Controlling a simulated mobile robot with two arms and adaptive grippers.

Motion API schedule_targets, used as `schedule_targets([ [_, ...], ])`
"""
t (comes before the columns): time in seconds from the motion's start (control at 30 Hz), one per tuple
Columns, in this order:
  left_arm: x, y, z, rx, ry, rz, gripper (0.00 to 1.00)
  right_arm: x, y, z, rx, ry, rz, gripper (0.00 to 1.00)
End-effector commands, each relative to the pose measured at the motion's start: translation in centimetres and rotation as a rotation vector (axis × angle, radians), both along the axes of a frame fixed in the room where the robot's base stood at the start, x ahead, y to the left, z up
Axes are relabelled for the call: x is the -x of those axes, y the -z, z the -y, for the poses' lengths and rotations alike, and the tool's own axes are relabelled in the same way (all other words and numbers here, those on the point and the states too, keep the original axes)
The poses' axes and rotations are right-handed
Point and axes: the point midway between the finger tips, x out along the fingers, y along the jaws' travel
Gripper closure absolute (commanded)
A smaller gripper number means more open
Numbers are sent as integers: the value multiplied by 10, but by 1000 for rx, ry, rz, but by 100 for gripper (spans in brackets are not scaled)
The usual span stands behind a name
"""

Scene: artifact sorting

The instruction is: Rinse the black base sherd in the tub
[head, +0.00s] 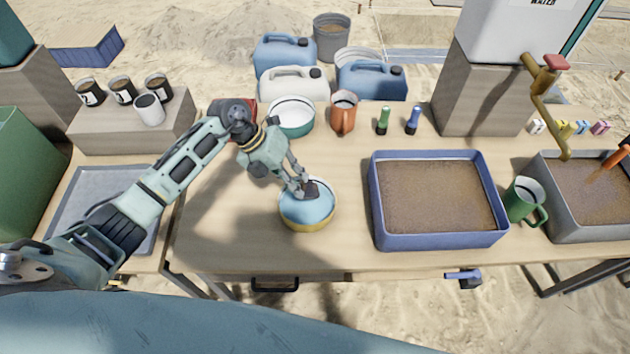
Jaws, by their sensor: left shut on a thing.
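A round tub (300,226) with a yellow outer wall holds blue water (305,210) and stands near the middle of the table. My left gripper (306,187) points down over the far side of the tub. It is shut on a small dark sherd (312,191), which is at or just above the water; I cannot tell how deep it sits. The fingers hide part of the sherd. My right gripper does not show.
A blue tray of brown soil (376,223) is right of the tub, with a green mug (521,200) beyond it. The table (235,245) is bare left and in front of the tub.

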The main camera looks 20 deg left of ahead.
Motion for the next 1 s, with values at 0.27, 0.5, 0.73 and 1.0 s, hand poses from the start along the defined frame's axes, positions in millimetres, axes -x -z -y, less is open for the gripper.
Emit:
schedule_targets([
  [0.27,0,11,-4,-2,-6,0,100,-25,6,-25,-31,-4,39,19],
  [0.5,1,32,-4,-2,-5,-1,100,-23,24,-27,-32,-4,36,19],
  [0.73,0,55,-3,-1,-5,-1,100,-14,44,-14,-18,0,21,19],
  [1.0,0,81,-3,-1,-5,0,100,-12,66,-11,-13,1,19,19],
])
